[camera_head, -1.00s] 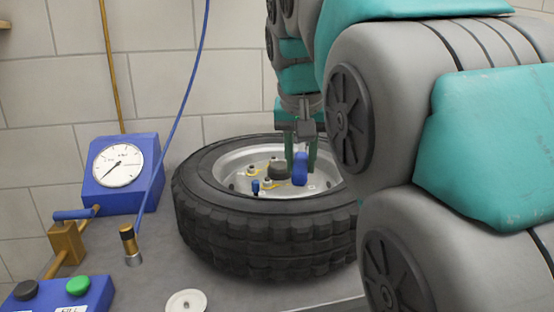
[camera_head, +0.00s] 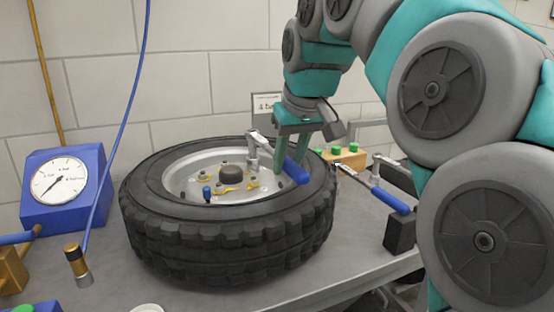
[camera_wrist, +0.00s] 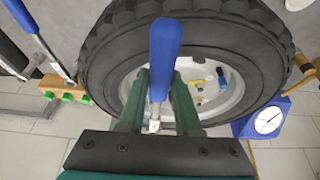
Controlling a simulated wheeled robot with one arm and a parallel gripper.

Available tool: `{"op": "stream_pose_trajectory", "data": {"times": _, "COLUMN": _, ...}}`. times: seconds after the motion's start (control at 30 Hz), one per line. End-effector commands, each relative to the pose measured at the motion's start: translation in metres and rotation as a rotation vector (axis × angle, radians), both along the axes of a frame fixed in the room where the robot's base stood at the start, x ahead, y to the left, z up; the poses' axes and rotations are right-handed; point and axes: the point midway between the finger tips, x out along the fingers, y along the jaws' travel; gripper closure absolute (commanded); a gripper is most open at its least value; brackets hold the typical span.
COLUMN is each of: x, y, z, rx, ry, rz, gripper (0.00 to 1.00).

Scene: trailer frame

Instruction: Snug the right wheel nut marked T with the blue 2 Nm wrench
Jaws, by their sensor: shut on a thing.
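My gripper (camera_head: 291,168) is shut on a blue-handled wrench (camera_head: 297,172) at the right side of the wheel. In the wrist view, the blue handle (camera_wrist: 165,45) sticks out beyond my fingers (camera_wrist: 160,95), with the metal shaft between them. Several nuts with yellow tags (camera_head: 229,189) surround the dark hub cap (camera_head: 232,172). No T mark or torque label is readable.
The tyre (camera_head: 220,245) lies flat on the grey bench. A blue gauge (camera_head: 62,187) and hose are at left.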

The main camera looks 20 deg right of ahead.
Motion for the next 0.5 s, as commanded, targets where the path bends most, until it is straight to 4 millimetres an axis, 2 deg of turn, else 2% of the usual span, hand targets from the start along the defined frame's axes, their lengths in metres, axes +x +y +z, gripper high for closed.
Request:
{"op": "stream_pose_trajectory", "data": {"times": 0.2, "x": 0.002, "y": -0.022, "z": 0.003, "rx": 0.002, "ry": -0.003, "rz": 0.1, "gripper": 1.0}}
{"op": "stream_pose_trajectory", "data": {"times": 0.5, "x": 0.006, "y": -0.042, "z": 0.002, "rx": 0.0, "ry": -0.004, "rz": 0.193, "gripper": 1.0}}
